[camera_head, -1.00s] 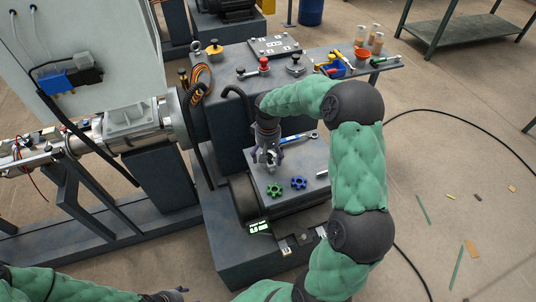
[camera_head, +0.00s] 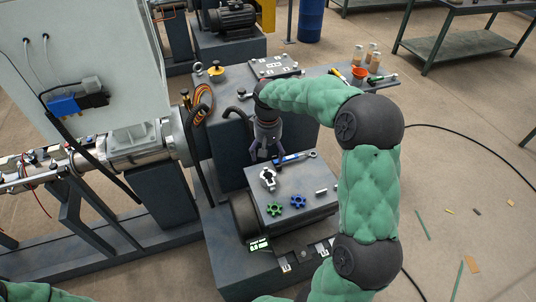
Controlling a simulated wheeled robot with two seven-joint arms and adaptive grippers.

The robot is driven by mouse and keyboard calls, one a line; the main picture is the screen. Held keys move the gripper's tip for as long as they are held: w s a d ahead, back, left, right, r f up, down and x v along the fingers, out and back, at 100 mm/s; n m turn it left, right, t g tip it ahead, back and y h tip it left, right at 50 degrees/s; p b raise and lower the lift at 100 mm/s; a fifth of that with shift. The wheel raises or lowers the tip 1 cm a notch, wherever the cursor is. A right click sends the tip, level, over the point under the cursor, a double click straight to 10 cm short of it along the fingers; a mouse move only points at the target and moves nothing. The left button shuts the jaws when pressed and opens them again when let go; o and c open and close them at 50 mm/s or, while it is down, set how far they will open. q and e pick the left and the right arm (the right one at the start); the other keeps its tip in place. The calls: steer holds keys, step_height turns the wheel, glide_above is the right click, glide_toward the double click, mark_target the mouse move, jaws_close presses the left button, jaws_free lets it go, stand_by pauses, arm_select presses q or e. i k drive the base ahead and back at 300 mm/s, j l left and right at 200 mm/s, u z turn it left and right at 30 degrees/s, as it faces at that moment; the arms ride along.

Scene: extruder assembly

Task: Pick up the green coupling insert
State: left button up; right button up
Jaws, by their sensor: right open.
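The green coupling insert (camera_head: 275,209) is a small star-shaped piece lying flat on the grey block top, near its front left edge. A similar blue insert (camera_head: 298,201) lies just to its right. My right gripper (camera_head: 266,158) hangs from above, fingers pointing down and apart, with nothing seen between them. It is behind a silver metal coupling piece (camera_head: 268,178) and farther back than the green insert. Nothing covers the green insert. Of my left arm only a part shows at the bottom left; its gripper is out of view.
A dark curved hose (camera_head: 201,150) rises left of the block. The back bench holds an orange cup (camera_head: 358,74) and tools.

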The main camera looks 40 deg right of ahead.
mark_target(280, 207)
steer(key=z, duration=1.4)
